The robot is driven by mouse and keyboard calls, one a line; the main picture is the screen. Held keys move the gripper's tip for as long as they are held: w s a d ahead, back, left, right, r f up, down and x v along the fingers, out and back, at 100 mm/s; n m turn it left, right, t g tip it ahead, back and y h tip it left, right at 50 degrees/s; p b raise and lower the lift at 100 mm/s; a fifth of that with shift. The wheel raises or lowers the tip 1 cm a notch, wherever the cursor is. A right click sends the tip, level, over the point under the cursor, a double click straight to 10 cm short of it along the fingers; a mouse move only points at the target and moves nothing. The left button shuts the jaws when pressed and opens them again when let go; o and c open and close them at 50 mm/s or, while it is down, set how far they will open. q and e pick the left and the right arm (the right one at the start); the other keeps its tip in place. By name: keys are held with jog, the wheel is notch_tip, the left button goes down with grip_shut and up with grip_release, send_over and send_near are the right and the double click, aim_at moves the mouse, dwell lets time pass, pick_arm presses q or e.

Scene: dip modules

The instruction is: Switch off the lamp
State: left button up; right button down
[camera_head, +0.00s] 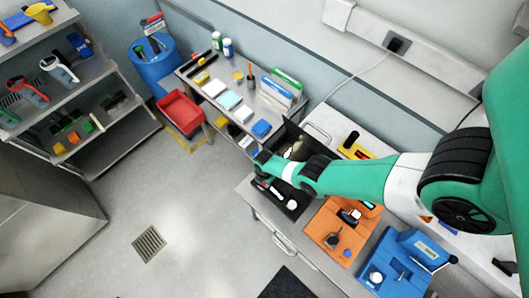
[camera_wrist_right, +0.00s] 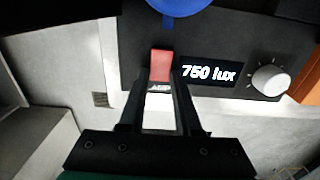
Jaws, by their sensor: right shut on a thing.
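The lamp's black control panel (camera_wrist_right: 225,45) fills the upper part of the right wrist view. It carries a red switch (camera_wrist_right: 162,65), a lit display (camera_wrist_right: 209,74) reading "750 lux" and a white round knob (camera_wrist_right: 269,80). My right gripper (camera_wrist_right: 160,86) is at the red switch, with its fingers closed on it. In the head view the knob (camera_head: 292,205) shows on the dark panel, beside my right gripper (camera_head: 262,180), whose fingertips are mostly hidden there. A pale glow (camera_head: 297,150) shows in the dark box behind my wrist. My left gripper is not in view.
An orange module (camera_head: 328,225) and a blue module (camera_head: 395,262) stand along the bench to the right. A side table (camera_head: 217,92) with bottles and boxes stands behind, with a red bin (camera_head: 180,112) and shelves (camera_head: 75,85) at left. The floor in front is clear.

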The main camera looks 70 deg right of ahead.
jog(key=shift+s+d+t+y, duration=0.15)
jog(key=shift+d+t+y, duration=0.15)
jog(key=shift+y, duration=0.4)
jog(key=shift+r+t+y, duration=0.1)
jog(key=shift+t+y, duration=0.3)
jog(key=shift+y, duration=0.2)
jog(key=c, duration=0.6)
grip_release()
